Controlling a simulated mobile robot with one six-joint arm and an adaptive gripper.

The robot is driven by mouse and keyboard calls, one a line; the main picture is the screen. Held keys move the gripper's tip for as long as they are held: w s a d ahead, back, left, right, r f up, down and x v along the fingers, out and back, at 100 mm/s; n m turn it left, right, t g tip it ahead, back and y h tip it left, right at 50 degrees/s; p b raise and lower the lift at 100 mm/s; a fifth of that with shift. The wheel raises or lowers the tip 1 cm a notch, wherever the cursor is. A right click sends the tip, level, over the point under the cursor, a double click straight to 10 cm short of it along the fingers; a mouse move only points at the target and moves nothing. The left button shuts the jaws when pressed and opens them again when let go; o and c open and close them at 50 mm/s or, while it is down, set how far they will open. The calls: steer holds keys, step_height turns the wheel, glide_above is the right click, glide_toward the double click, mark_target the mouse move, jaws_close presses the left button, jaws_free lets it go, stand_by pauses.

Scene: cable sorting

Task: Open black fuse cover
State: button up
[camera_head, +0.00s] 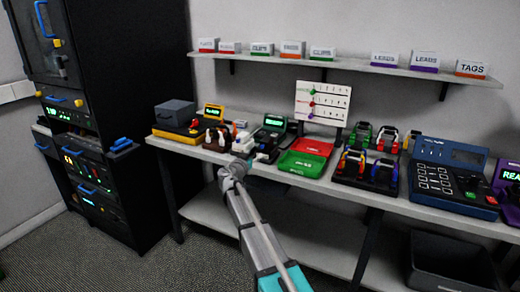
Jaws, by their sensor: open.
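My gripper (245,146) is at the end of my grey arm, over the front of the bench, and it is open. It is small here, and its fingers blend with the items behind. A dark green device with a lit screen (273,124) stands just behind and to its right. A dark grey box-like cover (175,110) sits on a yellow-based device at the bench's left end, apart from my gripper. I cannot tell for certain which part is the black fuse cover.
Brown and white items (215,136) stand left of my gripper. Red (310,146) and green (301,163) trays lie to its right, then a rack of cable spools (368,165) and a blue keypad device (435,180). A black cabinet (130,60) stands left. A label shelf (345,67) hangs above.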

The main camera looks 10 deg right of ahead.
mark_target(266, 144)
steer(key=x, duration=0.7)
steer(key=shift+w+d, duration=0.1)
